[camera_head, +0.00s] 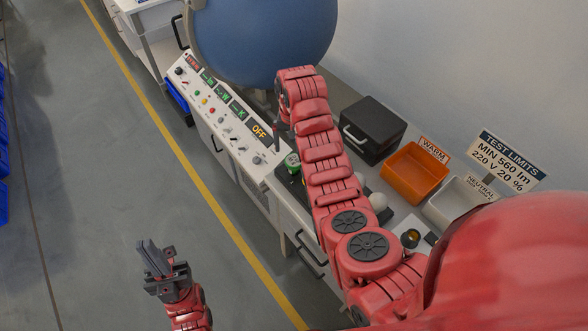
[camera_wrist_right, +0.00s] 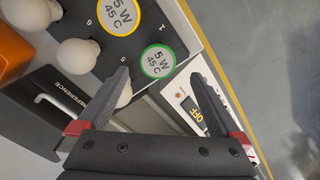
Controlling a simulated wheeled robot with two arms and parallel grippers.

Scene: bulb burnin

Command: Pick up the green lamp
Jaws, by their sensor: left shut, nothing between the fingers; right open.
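A round disc with a green ring (camera_wrist_right: 157,62), marked "5 W 45 C", shows in the right wrist view on the dark numbered tray (camera_wrist_right: 88,58). In the head view, a small green-ringed item (camera_head: 292,160) sits just below my right gripper (camera_head: 281,138). My right gripper, also in the wrist view (camera_wrist_right: 160,80), is open, its fingertips on either side of the disc's near edge in the picture. Nothing is visibly held. A white bulb (camera_wrist_right: 125,95) is partly hidden behind the left finger. My left gripper (camera_head: 157,262) is shut and empty, over the floor.
A yellow-ringed disc (camera_wrist_right: 120,13) and white bulbs (camera_wrist_right: 78,52) stand close by on the tray. A control panel reading OFF (camera_head: 258,131) and a blue sphere (camera_head: 262,40) are beyond. A black case (camera_head: 374,125), orange bin (camera_head: 412,172) and white bin (camera_head: 455,205) stand right.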

